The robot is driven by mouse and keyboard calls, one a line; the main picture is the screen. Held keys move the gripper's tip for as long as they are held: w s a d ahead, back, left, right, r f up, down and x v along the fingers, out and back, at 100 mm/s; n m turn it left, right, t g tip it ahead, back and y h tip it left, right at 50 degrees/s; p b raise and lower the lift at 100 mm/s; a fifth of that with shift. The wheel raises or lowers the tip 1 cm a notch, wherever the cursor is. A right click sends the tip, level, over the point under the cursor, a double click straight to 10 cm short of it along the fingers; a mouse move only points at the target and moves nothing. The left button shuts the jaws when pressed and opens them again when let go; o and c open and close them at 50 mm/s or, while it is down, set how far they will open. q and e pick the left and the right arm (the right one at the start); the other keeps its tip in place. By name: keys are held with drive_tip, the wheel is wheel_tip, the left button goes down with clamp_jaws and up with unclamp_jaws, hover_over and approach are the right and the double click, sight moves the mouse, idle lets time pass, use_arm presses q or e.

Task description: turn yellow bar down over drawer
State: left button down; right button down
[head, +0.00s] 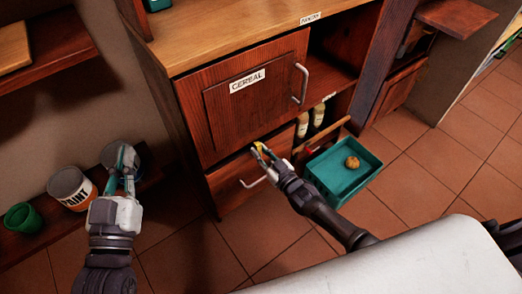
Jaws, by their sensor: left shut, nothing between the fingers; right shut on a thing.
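The yellow bar (257,149) shows as a small yellow piece at the top edge of the lower drawer (228,187), below the cereal door (255,97). My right gripper (262,153) is shut on it; the fingers hide much of the bar, so its exact tilt cannot be told. The drawer's metal handle (253,183) is just below and left of that gripper. The drawer looks closed. My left gripper (127,160) is shut and empty, left of the cabinet and well apart from the drawer.
A teal tray (325,193) holding a round brown thing (352,162) is right of my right gripper. Bottles (318,115) stand on the lower shelf. A paint can (70,186) and green cup (21,217) stand at left. Tiled floor is open at lower left.

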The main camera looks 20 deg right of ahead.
drive_tip(key=shift+m, duration=0.4)
drive_tip(key=c, duration=1.1)
unclamp_jaws()
drive_tip(key=v, duration=1.2)
